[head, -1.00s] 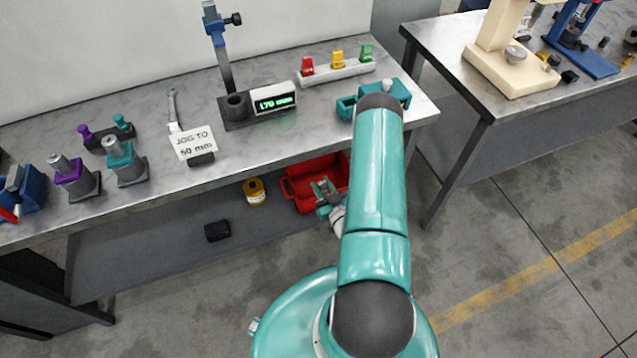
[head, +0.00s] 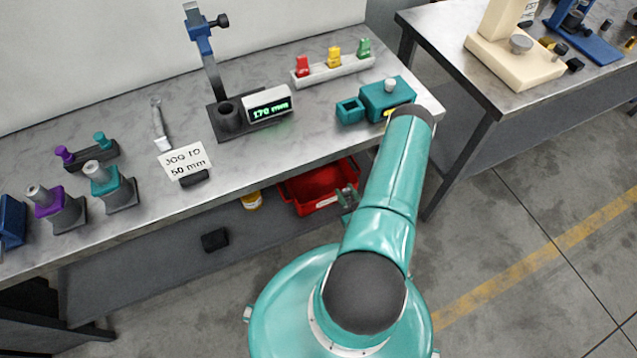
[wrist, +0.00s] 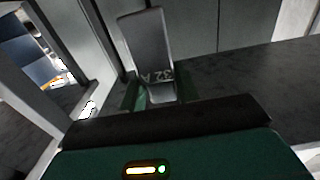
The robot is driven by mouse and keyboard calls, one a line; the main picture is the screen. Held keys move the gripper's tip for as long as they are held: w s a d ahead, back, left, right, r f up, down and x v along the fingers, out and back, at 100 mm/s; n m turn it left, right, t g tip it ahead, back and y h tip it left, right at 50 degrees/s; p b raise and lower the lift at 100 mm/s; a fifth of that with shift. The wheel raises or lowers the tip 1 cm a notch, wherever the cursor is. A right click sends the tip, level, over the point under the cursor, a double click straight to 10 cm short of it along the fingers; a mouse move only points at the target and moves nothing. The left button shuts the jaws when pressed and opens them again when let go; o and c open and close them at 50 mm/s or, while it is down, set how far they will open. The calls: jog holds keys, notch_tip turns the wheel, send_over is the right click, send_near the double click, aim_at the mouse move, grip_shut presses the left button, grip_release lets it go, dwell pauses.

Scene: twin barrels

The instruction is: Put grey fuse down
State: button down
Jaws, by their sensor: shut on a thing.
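The grey fuse (wrist: 147,45) is a flat grey block marked "32 A" in the wrist view. My gripper (wrist: 155,95) is shut on its lower end, with a green finger on each side, and the fuse stands out past the fingers. In the head view my gripper (head: 347,198) is below the bench top, by the right end of the red bin (head: 284,193), partly hidden by my arm. I cannot make out the fuse clearly there.
The lower shelf (head: 140,255) has free room around a black block (head: 215,239) and a yellow can (head: 251,201). On the bench top (head: 235,160), a white rack (head: 335,70) holds red, yellow and green fuses. A teal box (head: 388,98) stands near the right end.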

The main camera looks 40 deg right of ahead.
jog(key=w+d+f, duration=0.6)
jog(key=w+f, duration=0.6)
jog(key=f, duration=0.1)
jog(key=shift+w+d, duration=0.2)
jog(key=shift+w, duration=0.1)
jog(key=shift+f, duration=0.1)
jog(key=shift+f, duration=0.3)
jog(key=shift+f, duration=0.25)
jog(key=c, duration=1)
grip_release()
jog(key=shift+c, duration=0.2)
